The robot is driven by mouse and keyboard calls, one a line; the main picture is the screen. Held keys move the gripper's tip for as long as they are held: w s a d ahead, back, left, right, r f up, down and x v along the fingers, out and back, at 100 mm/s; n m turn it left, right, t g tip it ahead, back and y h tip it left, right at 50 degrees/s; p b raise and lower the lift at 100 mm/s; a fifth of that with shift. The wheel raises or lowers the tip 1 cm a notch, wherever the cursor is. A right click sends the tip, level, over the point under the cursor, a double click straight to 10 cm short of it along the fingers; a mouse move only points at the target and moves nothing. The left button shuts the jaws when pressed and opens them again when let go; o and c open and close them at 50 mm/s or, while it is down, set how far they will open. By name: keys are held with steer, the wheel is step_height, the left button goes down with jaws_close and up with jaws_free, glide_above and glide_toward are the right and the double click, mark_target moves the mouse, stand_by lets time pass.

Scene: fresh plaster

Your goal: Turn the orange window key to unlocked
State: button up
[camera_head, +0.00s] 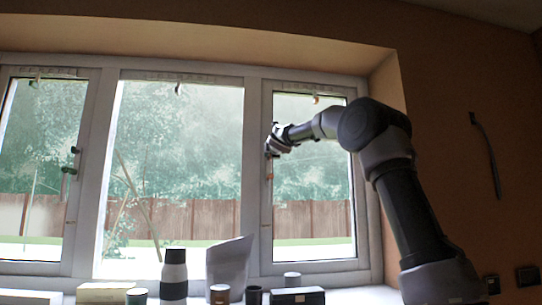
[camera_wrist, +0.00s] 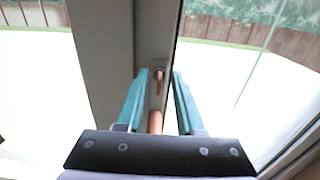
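The wrist view shows a small orange key-like piece (camera_wrist: 158,82) on the white window frame, upright in the picture and between my fingertips. A thicker orange-brown piece (camera_wrist: 155,122) shows lower down, between my fingers and partly hidden by the gripper body. I cannot tell whether the two are one part. My gripper (camera_wrist: 158,74) is open, with one teal finger on each side and gaps to the orange piece. In the head view my gripper (camera_head: 271,143) is at the left upright of the right window, where a small orange spot (camera_head: 268,177) shows below it.
On the windowsill stand a dark bottle (camera_head: 174,276), a pale upright object (camera_head: 229,266), a black box (camera_head: 297,296) and several small containers. A dark handle (camera_head: 69,170) is on the left window. A dark curved strip (camera_head: 486,150) hangs on the right wall.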

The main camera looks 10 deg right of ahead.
steer(key=shift+w, duration=0.15)
steer(key=shift+c, duration=0.3)
jaws_close()
steer(key=shift+m, duration=0.3)
steer(key=m, duration=0.3)
steer(key=shift+d+f+m, duration=0.1)
steer(key=shift+d+m, duration=0.05)
steer(key=shift+m, duration=0.25)
steer(key=m, duration=0.4)
steer(key=shift+d+f+m, duration=0.1)
steer(key=shift+d+m, duration=0.1)
steer(key=shift+m, duration=0.1)
steer(key=m, duration=0.4)
steer(key=shift+d+f, duration=0.15)
steer(key=shift+f, duration=0.05)
steer(key=shift+f+m, duration=0.15)
steer(key=shift+m, duration=1.1)
steer(key=shift+f+m, duration=0.1)
steer(key=shift+m, duration=1.15)
